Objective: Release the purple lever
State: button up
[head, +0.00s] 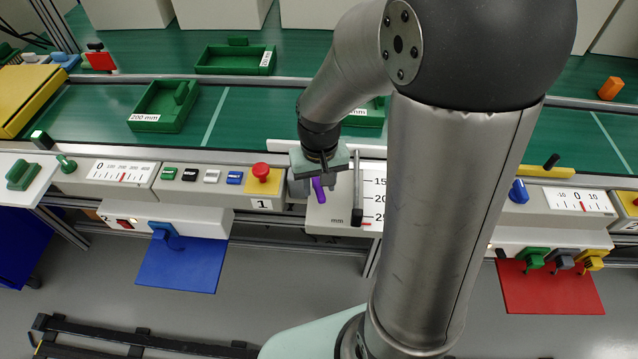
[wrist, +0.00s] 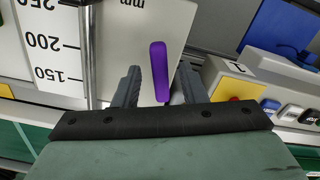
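The purple lever (head: 319,191) sticks out below my gripper in the head view, at the left edge of a white scale panel. In the wrist view the purple lever (wrist: 159,66) stands between the two grey fingers of my gripper (wrist: 159,74). A gap shows on each side of it, so the fingers are open around it and not shut on it. In the head view my gripper (head: 321,172) is over the lever's upper part and hides where it joins its mount.
The scale panel (head: 345,214) with a dark vertical rod (head: 357,200) lies just right of the lever. A red button on a yellow plate (head: 262,178) and several small coloured switches are to the left. Green trays (head: 163,106) stand on the bench behind.

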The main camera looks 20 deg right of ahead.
jog(key=shift+f, duration=0.3)
grip_shut()
jog(key=shift+a+m, duration=0.3)
jog(key=shift+m, duration=0.7)
grip_release()
jog(key=shift+r, duration=0.15)
